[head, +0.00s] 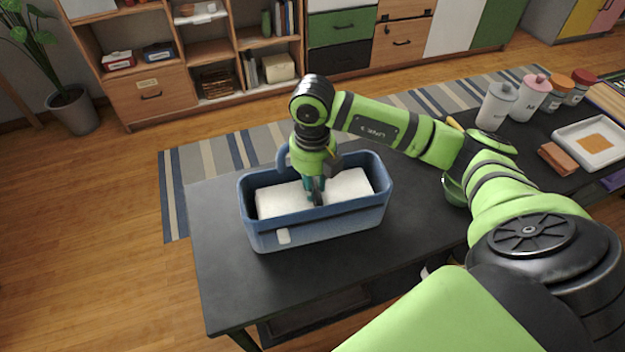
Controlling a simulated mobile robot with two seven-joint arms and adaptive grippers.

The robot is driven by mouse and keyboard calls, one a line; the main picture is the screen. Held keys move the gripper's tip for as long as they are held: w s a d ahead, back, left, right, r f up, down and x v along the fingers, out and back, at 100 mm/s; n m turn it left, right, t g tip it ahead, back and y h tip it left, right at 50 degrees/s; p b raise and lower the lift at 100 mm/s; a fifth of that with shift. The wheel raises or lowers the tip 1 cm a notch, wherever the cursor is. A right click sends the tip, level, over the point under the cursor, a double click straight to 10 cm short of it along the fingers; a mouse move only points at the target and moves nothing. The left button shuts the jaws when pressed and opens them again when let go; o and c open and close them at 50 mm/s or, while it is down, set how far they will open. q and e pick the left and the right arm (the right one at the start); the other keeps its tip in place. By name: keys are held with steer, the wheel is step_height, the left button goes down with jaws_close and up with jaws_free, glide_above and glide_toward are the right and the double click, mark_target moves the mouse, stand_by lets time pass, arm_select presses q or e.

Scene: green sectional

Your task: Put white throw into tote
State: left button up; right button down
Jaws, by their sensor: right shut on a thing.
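The white throw (346,184) is a folded, light block lying inside the blue tote (330,222), below the level of its rim. The tote stands upright on the dark table and has a small pale label on its front. My right gripper (316,197) reaches down into the tote from above and is shut on the white throw near its middle. The gripper and wrist hide part of the throw and of the tote's back wall. My left gripper is not in view.
The dark table (227,284) is clear left of the tote. Right of it, a green bowl (453,190) stands partly behind my arm. Bottles and jars (532,97), a white tray (590,143) and a brown block (557,158) crowd the right end.

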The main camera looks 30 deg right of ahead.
steer(key=c, duration=0.9)
jaws_free()
steer(key=shift+r, duration=0.1)
steer(key=shift+c, duration=0.2)
step_height(320, 180, up, 12)
steer(key=shift+s, duration=0.1)
